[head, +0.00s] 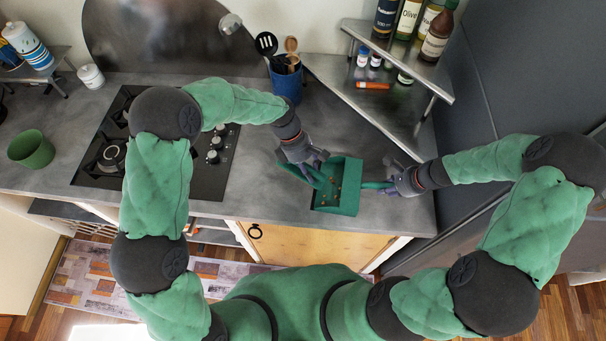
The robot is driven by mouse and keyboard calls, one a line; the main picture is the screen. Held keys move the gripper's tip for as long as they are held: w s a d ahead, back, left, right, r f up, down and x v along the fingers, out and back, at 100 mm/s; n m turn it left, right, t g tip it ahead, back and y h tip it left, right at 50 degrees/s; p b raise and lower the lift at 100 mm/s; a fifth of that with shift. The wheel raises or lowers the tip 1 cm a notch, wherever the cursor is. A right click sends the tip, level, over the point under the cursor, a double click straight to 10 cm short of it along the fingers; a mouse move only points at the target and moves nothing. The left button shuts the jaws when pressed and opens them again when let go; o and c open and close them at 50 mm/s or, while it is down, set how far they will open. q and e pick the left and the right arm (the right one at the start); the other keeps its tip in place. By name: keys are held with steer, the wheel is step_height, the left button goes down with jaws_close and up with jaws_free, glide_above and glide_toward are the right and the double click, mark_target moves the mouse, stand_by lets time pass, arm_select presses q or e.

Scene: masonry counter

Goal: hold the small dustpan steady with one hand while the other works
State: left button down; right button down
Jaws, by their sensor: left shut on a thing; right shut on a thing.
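The small teal dustpan (350,176) sits at the counter's front edge, right of the middle, with several small brown bits in it. My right gripper (391,182) is shut on the dustpan's handle, which points right. My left gripper (313,165) is shut on a slim teal tool (290,168) that looks like a hand brush, at the dustpan's left side. My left fingers partly cover the tool, and I cannot tell whether its end touches the dustpan.
The grey counter (255,165) is clear left of the dustpan, up to the black hob (110,155). A blue utensil pot (286,84) stands behind. A metal corner shelf (400,68) with bottles is at the back right. A green cup (31,149) stands far left.

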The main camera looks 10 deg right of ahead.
arm_select(q)
steer(key=shift+r, duration=3.1)
arm_select(e)
steer(key=c, duration=0.8)
jaws_free()
steer(key=shift+o, duration=0.2)
steer(key=shift+r, duration=0.1)
steer(key=v, duration=1.1)
steer(key=shift+d+r, duration=0.2)
steer(key=shift+r, duration=0.15)
steer(key=shift+s, duration=0.1)
